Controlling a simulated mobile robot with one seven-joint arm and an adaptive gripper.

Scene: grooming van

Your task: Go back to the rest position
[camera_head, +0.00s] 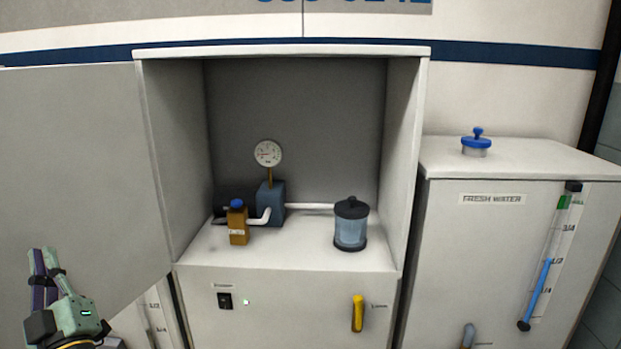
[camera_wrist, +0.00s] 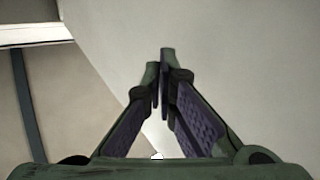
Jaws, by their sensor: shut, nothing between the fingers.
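My gripper (camera_head: 44,262) is at the lower left of the head view, in front of the large grey open door panel (camera_head: 75,170). Its two fingers are shut with nothing between them. The wrist view shows the dark fingers (camera_wrist: 161,62) meeting at their tips against a pale surface. From these views I cannot tell how far the fingertips are from that surface.
The open cabinet holds a pressure gauge (camera_head: 268,153), a blue pump body (camera_head: 270,203), a brown bottle (camera_head: 238,225) and a clear canister (camera_head: 351,228). Below are a black switch (camera_head: 225,300) and a yellow handle (camera_head: 357,313). The fresh water tank (camera_head: 480,250) stands right.

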